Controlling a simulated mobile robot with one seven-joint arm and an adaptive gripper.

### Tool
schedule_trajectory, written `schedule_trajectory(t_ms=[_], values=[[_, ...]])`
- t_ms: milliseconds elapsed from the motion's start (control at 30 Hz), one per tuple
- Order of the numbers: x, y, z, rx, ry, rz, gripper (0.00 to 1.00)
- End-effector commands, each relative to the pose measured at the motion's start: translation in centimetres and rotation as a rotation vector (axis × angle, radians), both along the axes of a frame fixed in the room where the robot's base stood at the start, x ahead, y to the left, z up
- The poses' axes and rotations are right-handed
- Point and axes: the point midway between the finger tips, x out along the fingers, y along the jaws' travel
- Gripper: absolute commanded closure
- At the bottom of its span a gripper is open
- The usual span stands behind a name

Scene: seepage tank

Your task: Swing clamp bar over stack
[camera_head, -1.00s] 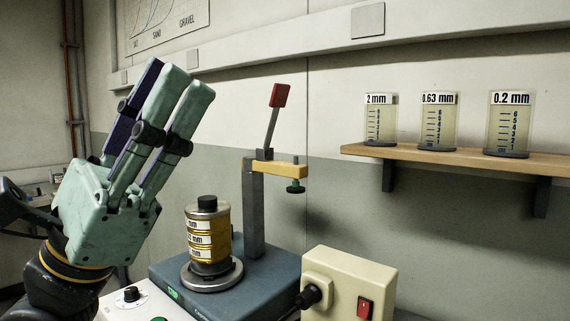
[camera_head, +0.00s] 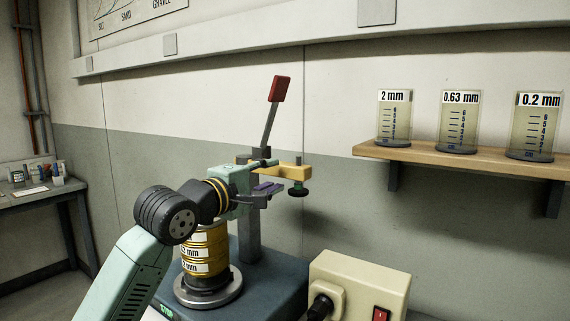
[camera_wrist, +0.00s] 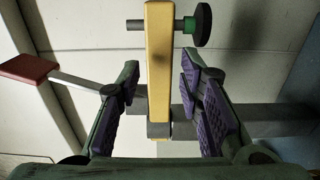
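The yellow clamp bar (camera_head: 290,171) sticks out to the right from the grey post (camera_head: 249,235), pointing away from the stack. A dark knob (camera_head: 298,191) hangs at its outer end. The gold sieve stack (camera_head: 206,258) stands upright left of the post; my arm hides its top. My gripper (camera_head: 263,178) is at the post end of the bar. In the wrist view the bar (camera_wrist: 159,45) runs between the two spread fingers of my gripper (camera_wrist: 160,78), with gaps on both sides. Nothing is gripped.
A lever with a red handle (camera_head: 280,88) rises from the post top. A beige switch box (camera_head: 357,285) stands in front right. A wooden shelf (camera_head: 455,155) with three labelled beakers is on the wall at right. A side table (camera_head: 38,192) is at far left.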

Motion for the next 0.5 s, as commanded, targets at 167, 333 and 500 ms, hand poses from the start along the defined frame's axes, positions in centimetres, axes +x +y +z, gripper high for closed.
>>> schedule_trajectory(t_ms=[167,333,500], values=[[2.8,-2.1,0.4,-0.002,0.002,-0.004,0.67],[4.5,-3.2,0.3,-0.004,0.001,-0.003,0.67],[5.2,-3.6,0.1,-0.003,0.001,-0.002,0.67]])
